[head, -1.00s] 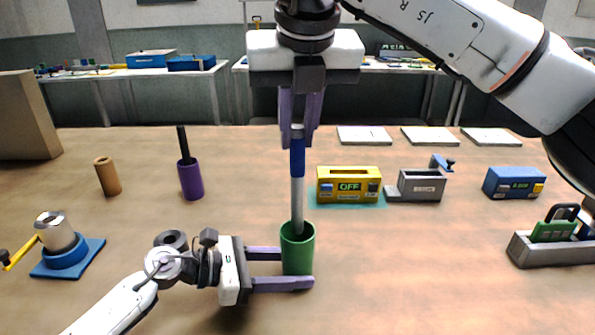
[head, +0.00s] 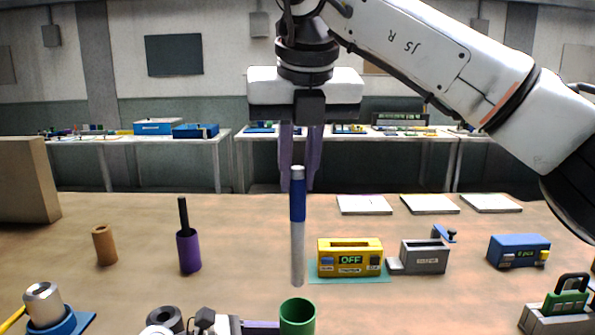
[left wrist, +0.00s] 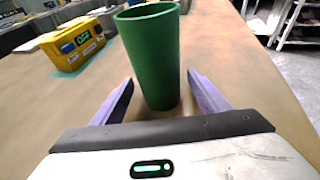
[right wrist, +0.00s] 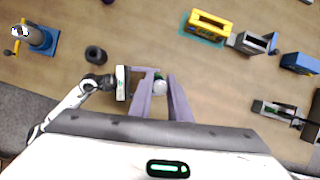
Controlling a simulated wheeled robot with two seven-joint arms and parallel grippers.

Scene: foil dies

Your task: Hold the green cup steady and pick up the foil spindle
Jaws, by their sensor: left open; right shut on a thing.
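The foil spindle (head: 298,228), a rod with a blue upper part and a pale lower part, hangs upright in my right gripper (head: 299,184), which is shut on its top. Its lower end shows just above the rim of the green cup (head: 297,318), clear of it in the head view. The cup stands upright on the table; it fills the middle of the left wrist view (left wrist: 152,60). My left gripper (left wrist: 161,77) is open, with one finger on each side of the cup. In the head view the left gripper is mostly cut off at the bottom edge.
Behind the cup stand a yellow box marked OFF (head: 350,258) on a teal mat, a grey box (head: 424,257) and a blue box (head: 518,251). At left are a purple cup (head: 189,252) with a black rod and a brown tube (head: 104,246).

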